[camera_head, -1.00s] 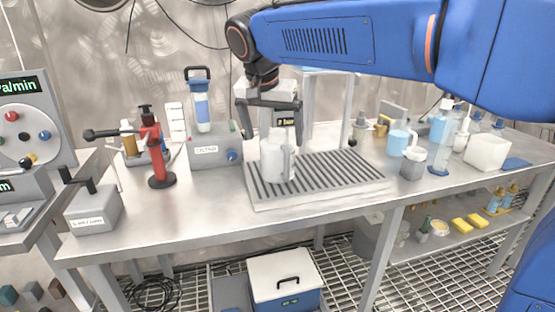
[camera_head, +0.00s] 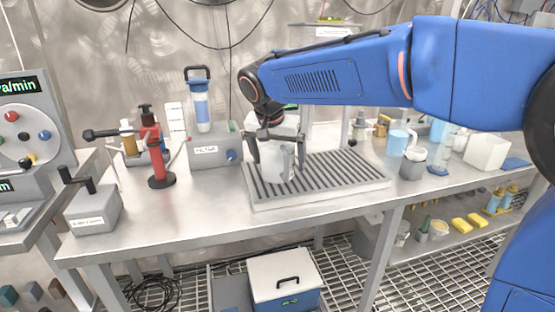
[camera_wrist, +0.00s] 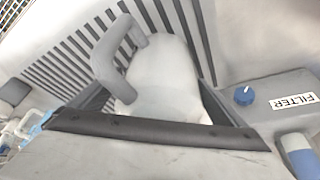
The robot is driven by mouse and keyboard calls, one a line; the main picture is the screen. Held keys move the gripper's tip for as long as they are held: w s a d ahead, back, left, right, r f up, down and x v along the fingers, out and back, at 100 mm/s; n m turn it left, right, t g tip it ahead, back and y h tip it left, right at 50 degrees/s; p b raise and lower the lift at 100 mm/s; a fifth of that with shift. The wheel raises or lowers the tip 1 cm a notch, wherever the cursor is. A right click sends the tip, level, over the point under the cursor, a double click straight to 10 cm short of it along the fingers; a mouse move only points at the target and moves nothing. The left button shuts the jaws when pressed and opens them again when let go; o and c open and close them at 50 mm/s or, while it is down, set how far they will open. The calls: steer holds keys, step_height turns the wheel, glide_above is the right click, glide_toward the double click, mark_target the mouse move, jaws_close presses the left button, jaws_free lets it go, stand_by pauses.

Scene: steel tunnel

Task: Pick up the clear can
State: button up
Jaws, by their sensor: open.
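The can (camera_head: 277,163) is a pale, whitish vessel with a side handle. It stands upright on the slotted drain rack (camera_head: 340,185) on the steel bench. My gripper (camera_head: 277,158) is open and points down over the can, with one finger on each side of it. In the wrist view the can (camera_wrist: 165,75) and its curved handle (camera_wrist: 118,60) show between the fingers of my gripper (camera_wrist: 150,95). I cannot tell whether the fingers touch it. The top of the can is partly hidden by my gripper.
A grey filter unit (camera_head: 212,151) with a blue cylinder stands left of the rack. A red stand (camera_head: 157,155) is farther left. A blue cup (camera_head: 397,142), a grey cup (camera_head: 413,164) and a white tub (camera_head: 487,152) stand to the right.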

steer(key=shift+c, duration=0.6)
steer(key=c, duration=1.3)
steer(key=shift+r, duration=0.1)
